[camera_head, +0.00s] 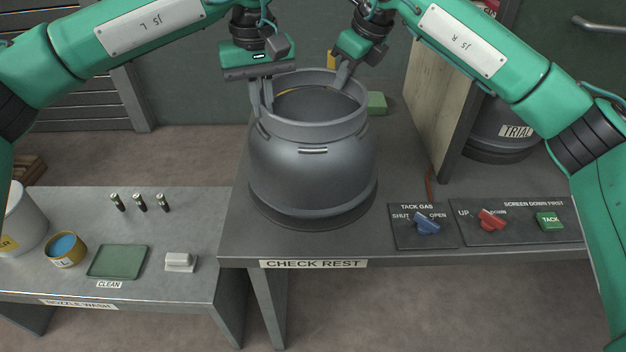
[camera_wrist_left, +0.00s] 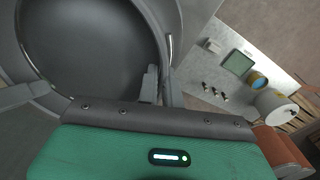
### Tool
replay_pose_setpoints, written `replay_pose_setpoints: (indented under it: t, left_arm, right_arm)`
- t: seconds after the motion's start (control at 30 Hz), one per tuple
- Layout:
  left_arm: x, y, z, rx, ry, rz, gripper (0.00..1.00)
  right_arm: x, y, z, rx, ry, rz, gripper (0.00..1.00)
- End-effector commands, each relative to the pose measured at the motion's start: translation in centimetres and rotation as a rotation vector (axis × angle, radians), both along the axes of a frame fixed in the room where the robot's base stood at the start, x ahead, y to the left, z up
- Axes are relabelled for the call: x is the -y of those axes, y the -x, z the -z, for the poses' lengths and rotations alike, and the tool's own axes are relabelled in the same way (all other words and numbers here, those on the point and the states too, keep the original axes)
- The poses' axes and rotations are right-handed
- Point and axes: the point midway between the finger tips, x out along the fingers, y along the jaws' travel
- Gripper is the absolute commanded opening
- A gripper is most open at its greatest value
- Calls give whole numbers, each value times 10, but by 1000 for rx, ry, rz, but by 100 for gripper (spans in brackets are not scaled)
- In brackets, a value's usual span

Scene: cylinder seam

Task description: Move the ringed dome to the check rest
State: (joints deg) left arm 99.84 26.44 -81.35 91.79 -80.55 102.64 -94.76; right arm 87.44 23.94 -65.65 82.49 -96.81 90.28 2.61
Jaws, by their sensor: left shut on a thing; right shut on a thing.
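The ringed dome (camera_head: 312,165) is a grey rounded vessel with an open collar ring on top and short bright weld marks at the seam. It is upright over the dark round check rest (camera_head: 312,223), behind the CHECK REST label; I cannot tell whether it touches the rest. My left gripper (camera_head: 264,104) is shut on the left wall of the ring. My right gripper (camera_head: 344,78) is shut on the ring's back right wall, its fingertips partly hidden. In the left wrist view the ring wall (camera_wrist_left: 168,35) passes between my left fingers (camera_wrist_left: 160,85).
Right of the dome are a blue TACK GAS switch (camera_head: 427,223), a red switch (camera_head: 492,220) and a green TACK button (camera_head: 550,221). The lower left bench holds a green tray (camera_head: 118,262), a yellow tin (camera_head: 66,250) and small nozzles.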

Motion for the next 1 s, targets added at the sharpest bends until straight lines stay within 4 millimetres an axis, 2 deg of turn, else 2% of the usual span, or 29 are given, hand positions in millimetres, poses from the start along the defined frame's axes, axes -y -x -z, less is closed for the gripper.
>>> replay_pose_setpoints:
  t: [0.07,0.1,0.2,0.47,0.57,0.67,1.0]
  left_arm:
    - [2,-1,4,7,7,0,0]
    - [2,-1,3,5,6,0,11]
    - [2,-1,3,4,5,0,29]
    - [1,0,2,2,3,0,29]
    - [1,0,-4,2,2,0,29]
    - [1,-1,-19,3,3,-1,29]
    - [1,0,-90,4,4,-1,29]
  right_arm:
    - [-5,3,4,-1,-5,-12,0]
    - [-5,3,4,-2,-4,-11,11]
    - [-4,3,3,-2,-3,-9,29]
    - [-2,1,3,-1,-1,-4,29]
    - [-1,1,3,-1,-1,-3,29]
    - [-1,1,3,-1,-1,-3,29]
    - [0,0,3,0,0,-1,29]
